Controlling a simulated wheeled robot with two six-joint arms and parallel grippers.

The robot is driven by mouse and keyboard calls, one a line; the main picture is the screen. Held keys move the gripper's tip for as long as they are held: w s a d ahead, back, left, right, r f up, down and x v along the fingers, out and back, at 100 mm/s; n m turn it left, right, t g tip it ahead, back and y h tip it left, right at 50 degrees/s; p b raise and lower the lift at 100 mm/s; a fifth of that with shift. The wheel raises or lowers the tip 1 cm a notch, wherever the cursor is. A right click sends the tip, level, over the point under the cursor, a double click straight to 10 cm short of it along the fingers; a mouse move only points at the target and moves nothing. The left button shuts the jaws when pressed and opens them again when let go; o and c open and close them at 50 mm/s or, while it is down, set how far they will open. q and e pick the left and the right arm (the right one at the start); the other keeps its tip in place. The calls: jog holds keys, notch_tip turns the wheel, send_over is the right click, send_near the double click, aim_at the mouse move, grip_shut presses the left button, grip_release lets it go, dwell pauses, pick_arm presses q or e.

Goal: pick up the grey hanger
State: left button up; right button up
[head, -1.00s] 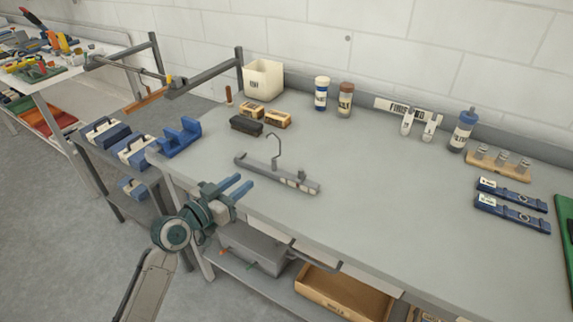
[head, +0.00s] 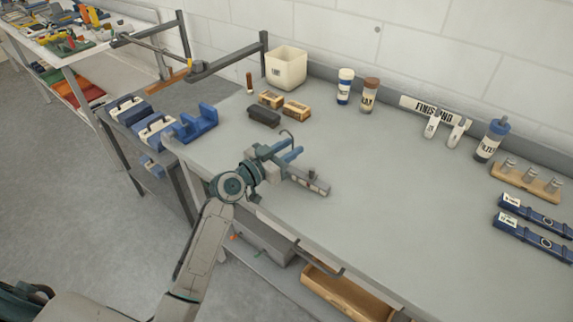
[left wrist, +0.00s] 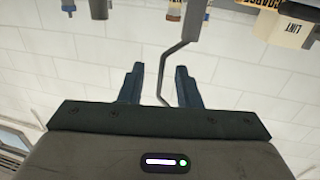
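The grey hanger (head: 310,183) lies on the grey workbench, a bar with a thin hook at its far side. My left gripper (head: 287,152) is over the hanger's left part and hides much of it in the head view. The hook shows just beyond the fingers. In the left wrist view, my left gripper (left wrist: 159,85) is open, with its two blue fingers apart. The hanger's thin hook (left wrist: 164,72) runs into the gap between them, and neither finger clearly touches it. My right gripper is not in view.
Behind the hanger are a black block (head: 264,117), wooden blocks (head: 296,108) and a white bin (head: 286,68). A blue holder (head: 198,122) stands at the bench's left end.

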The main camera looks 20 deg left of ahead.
pick_arm(q)
jog(key=shift+w+d+r+p, duration=0.2)
jog(key=shift+w+d+p, duration=0.1)
jog(key=shift+w, duration=0.3)
jog(key=shift+w+d+r+p, duration=0.2)
jog(key=shift+w+d, duration=0.1)
jog(key=shift+w, duration=0.25)
jog(key=shift+w+d+f, duration=0.2)
jog(key=shift+w+d, duration=0.05)
jog(key=shift+w, duration=0.15)
grip_shut()
